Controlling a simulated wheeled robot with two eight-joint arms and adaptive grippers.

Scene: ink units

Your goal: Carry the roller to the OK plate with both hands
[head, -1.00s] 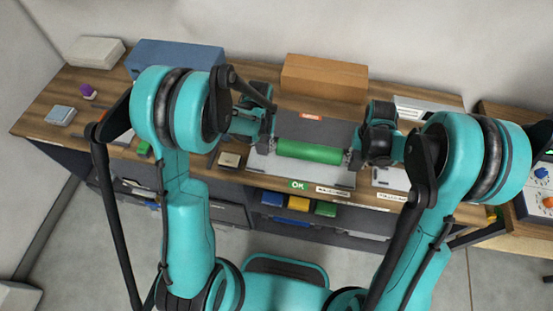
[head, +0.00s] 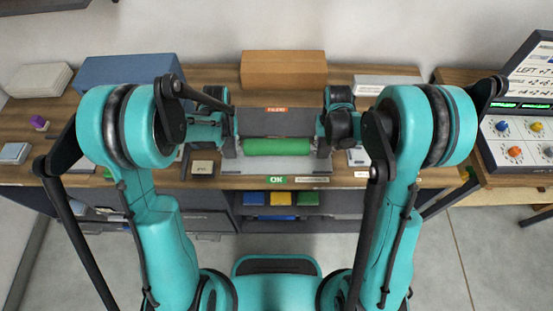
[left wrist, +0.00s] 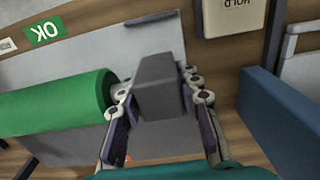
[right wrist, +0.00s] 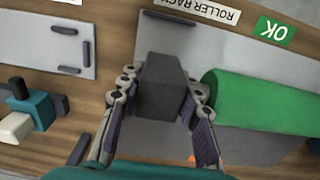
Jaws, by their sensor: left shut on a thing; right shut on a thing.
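The green roller (head: 278,147) lies level between my two grippers, above the border of a dark grey surface (head: 277,122) and the light metal plate (head: 275,168) in front of it. The green OK label (head: 277,180) is at the plate's front edge. My left gripper (head: 231,145) is shut on the roller's left grey end block (left wrist: 160,85). My right gripper (head: 325,145) is shut on its right grey end block (right wrist: 163,88). The green barrel also shows in the left wrist view (left wrist: 55,105) and right wrist view (right wrist: 265,100). I cannot tell whether the roller touches the plate.
An orange-brown box (head: 284,70) and a blue box (head: 140,75) stand at the back. A small HOLD block (head: 202,168) sits left of the plate. A control panel (head: 520,140) is on the right. Coloured bins (head: 282,198) are below the counter.

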